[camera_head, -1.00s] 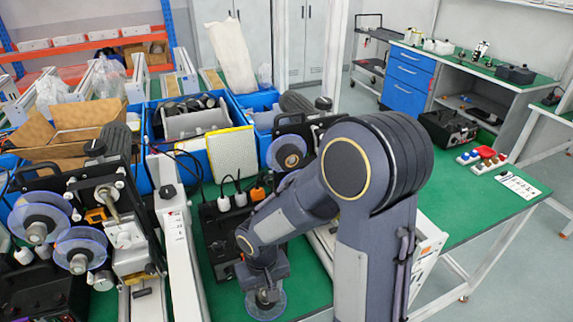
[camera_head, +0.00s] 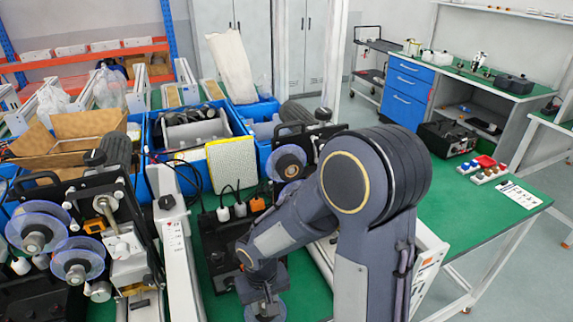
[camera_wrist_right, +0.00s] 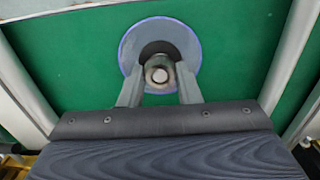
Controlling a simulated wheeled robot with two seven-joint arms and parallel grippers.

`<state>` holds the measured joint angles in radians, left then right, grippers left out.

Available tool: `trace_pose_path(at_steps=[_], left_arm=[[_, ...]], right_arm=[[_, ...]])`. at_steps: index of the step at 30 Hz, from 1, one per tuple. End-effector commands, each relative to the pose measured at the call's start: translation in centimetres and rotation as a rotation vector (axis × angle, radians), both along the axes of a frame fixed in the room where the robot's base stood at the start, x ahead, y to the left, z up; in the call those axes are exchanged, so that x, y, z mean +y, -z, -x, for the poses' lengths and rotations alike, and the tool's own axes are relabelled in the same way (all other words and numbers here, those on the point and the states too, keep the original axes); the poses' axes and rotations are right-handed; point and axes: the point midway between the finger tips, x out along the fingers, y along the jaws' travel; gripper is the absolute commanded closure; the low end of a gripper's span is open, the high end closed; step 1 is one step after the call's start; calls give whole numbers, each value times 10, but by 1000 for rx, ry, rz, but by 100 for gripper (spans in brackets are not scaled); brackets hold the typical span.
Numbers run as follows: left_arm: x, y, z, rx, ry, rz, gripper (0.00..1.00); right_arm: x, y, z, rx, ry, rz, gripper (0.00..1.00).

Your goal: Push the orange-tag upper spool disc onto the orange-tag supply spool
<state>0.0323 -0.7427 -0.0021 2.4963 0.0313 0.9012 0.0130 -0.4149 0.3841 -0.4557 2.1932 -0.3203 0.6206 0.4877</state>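A clear, bluish-rimmed spool disc (camera_wrist_right: 133,53) with a metal hub shows in the right wrist view, above green table top. My right gripper (camera_wrist_right: 160,78) has its two fingers closed around the hub. In the head view the gripper (camera_head: 264,296) points down at the bottom edge, with the disc (camera_head: 265,313) partly cut off below it. A machine at left carries two clear spools, an upper one (camera_head: 37,228) and a lower one (camera_head: 78,262), near an orange part (camera_head: 94,226). Another spool (camera_head: 288,160) sits on a machine behind my right arm. I cannot tell which is the orange-tag supply spool. My left gripper is not in view.
A black box with white and orange plugs (camera_head: 240,208) stands just behind the gripper. A white rail (camera_head: 178,250) runs between it and the left machine. Blue bins (camera_head: 153,128) line the back.

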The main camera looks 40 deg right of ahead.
Motion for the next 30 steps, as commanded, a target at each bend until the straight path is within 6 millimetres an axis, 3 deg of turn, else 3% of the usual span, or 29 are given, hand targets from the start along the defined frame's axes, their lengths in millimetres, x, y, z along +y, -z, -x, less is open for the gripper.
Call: trace_pose_path(at_steps=[3, 8, 22, 30], left_arm=[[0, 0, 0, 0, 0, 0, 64], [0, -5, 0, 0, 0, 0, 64], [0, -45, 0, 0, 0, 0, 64], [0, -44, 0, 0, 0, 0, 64]], right_arm=[[0, 0, 0, 0, 0, 0, 98], [0, -5, 0, 0, 0, 0, 98], [0, -50, 0, 0, 0, 0, 98], [1, -50, -1, -4, -2, 1, 98]])
